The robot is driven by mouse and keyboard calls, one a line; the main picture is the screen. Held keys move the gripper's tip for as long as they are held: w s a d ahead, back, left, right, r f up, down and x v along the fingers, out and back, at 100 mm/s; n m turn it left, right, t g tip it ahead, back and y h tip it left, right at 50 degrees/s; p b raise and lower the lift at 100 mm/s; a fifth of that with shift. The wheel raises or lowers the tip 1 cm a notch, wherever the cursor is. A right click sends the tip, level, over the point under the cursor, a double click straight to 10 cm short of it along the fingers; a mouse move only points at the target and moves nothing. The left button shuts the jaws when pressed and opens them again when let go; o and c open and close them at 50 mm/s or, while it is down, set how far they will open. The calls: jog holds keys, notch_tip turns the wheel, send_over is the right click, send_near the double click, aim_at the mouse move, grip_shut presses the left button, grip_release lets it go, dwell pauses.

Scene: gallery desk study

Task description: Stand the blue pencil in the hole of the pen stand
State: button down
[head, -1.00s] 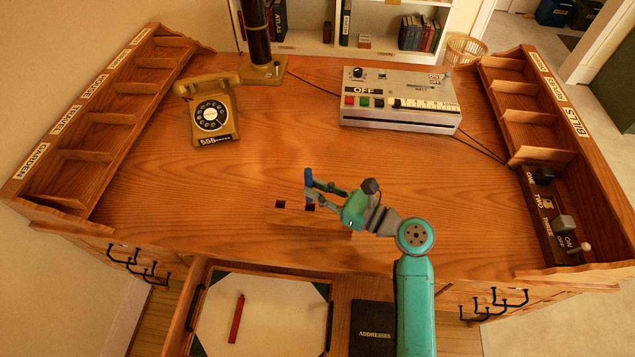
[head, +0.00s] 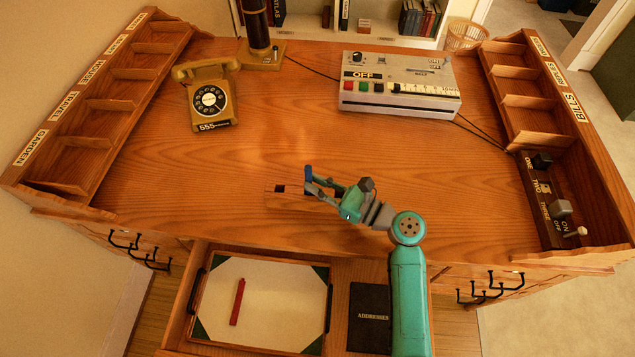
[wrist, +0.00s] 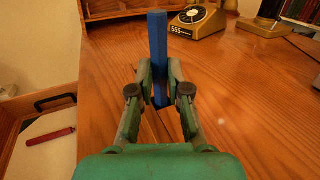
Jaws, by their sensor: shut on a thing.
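The blue pencil (head: 308,172) stands roughly upright in my gripper (head: 312,184). In the wrist view the blue pencil (wrist: 158,40) rises between the two fingers of my gripper (wrist: 160,78), which are shut on it. The pen stand (head: 292,203) is a low wooden block on the desk, much the same colour as the desktop. One square dark hole at its left end shows empty.
A yellow telephone (head: 208,98) stands at the back left, and a grey control box (head: 400,84) at the back right. Pigeonhole racks line both sides. An open drawer in front holds a red pencil (head: 238,302) and a black address book (head: 369,318). The middle of the desk is clear.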

jog(key=shift+s+f, duration=0.2)
jog(key=shift+f, duration=1.05)
jog(key=c, duration=1)
grip_release()
jog(key=shift+c, duration=0.2)
jog(key=v, duration=0.3)
jog(key=r+v, duration=0.1)
jog(key=v, duration=0.3)
jog(key=r+v, duration=0.1)
jog(key=v, duration=0.2)
jog(key=shift+d+r, duration=0.1)
jog(key=shift+d, duration=0.3)
jog(key=shift+s+d+r, duration=0.15)
jog(key=shift+s+d, duration=0.1)
jog(key=shift+d, duration=0.25)
